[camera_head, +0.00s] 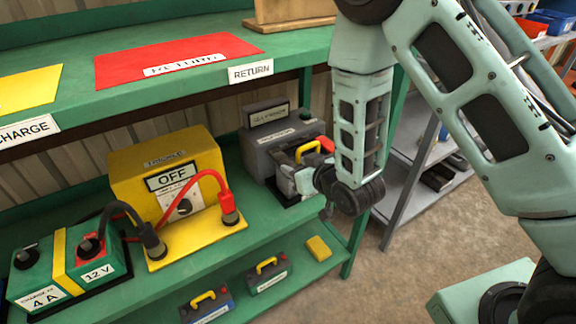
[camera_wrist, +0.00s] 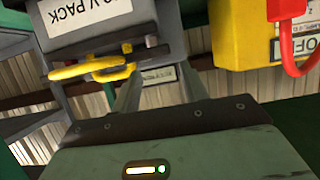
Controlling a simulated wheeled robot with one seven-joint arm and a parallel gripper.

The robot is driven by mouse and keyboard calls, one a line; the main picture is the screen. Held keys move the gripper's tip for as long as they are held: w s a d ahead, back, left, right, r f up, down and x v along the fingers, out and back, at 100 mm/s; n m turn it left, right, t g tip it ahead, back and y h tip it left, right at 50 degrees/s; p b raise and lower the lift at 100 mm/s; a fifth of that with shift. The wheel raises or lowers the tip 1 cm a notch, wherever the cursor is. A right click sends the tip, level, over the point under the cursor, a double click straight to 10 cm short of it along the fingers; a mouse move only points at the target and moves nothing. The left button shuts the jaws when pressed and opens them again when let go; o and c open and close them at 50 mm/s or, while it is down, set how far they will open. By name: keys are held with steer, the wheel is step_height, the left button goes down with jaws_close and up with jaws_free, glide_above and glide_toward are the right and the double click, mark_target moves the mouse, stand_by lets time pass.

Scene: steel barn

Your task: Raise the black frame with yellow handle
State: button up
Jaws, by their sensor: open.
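The yellow handle (camera_head: 308,150) shows at the front of a grey box (camera_head: 272,138) on the green bench's middle shelf, at the centre. The black frame under it is mostly hidden by my gripper. My gripper (camera_head: 295,178) is open, close in front of the handle. In the wrist view the yellow handle (camera_wrist: 92,68) appears at upper left, near the finger bars, below the grey box face (camera_wrist: 100,22) with a "V PACK" label. Whether the fingers touch the handle cannot be told.
A yellow charger (camera_head: 165,165) marked OFF, with red and black leads, and a green 12 V battery (camera_head: 70,265) stand left. Two packs with yellow handles (camera_head: 205,302) (camera_head: 267,275) and a yellow block (camera_head: 319,248) sit on the lower shelf. A bench post stands right of my gripper.

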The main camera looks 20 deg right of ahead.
mark_target(284, 160)
steer(key=shift+x, duration=2.55)
